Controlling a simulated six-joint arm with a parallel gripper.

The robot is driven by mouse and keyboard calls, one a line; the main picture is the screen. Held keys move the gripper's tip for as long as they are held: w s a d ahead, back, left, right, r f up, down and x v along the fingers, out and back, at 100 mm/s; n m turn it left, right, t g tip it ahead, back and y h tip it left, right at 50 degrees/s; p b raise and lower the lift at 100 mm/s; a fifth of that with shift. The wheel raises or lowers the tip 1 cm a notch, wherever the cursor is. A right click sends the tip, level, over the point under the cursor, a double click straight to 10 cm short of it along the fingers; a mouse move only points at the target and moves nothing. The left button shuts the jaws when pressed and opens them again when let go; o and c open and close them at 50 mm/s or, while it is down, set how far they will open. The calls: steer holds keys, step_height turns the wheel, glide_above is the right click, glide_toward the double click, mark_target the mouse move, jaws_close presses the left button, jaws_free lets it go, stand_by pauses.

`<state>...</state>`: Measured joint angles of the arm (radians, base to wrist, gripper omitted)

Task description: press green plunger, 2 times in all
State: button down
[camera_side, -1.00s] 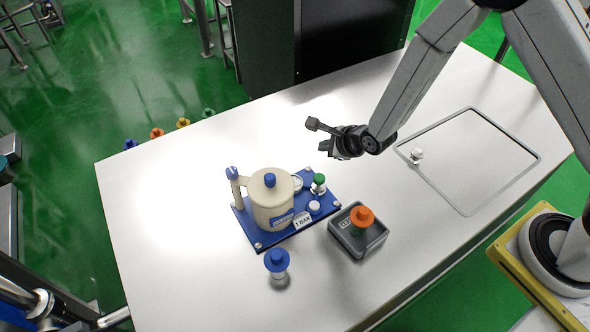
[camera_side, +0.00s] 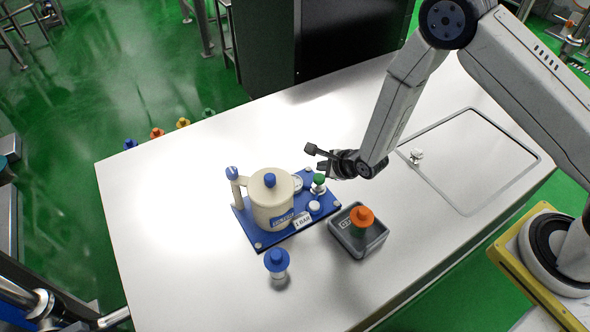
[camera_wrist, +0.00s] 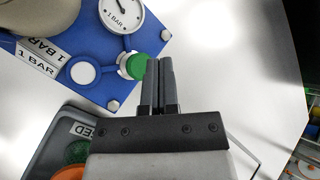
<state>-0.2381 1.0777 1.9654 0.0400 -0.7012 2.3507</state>
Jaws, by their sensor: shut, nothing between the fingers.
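The green plunger (camera_side: 319,180) stands on the right end of a blue base plate (camera_side: 262,238), a green cap on a white body. It also shows in the wrist view (camera_wrist: 136,66), just left of my fingertips. My gripper (camera_side: 323,173) is shut and empty, with its fingers close beside or above the green cap. In the wrist view its two fingers (camera_wrist: 160,63) lie together. I cannot tell whether they touch the cap. The cap's height against its body is hard to judge here.
A cream jug-like vessel (camera_side: 268,204), a pressure gauge (camera_wrist: 122,14), a white button (camera_side: 315,207) and a "1 BAR" label share the plate. The table's left is clear.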

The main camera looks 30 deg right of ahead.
mark_target(320, 177)
steer(key=shift+f, duration=0.7)
steer(key=shift+f, duration=1.5)
stand_by(3.5)
steer(key=shift+r, duration=1.5)
steer(key=shift+r, duration=0.1)
steer(key=shift+r, duration=2.45)
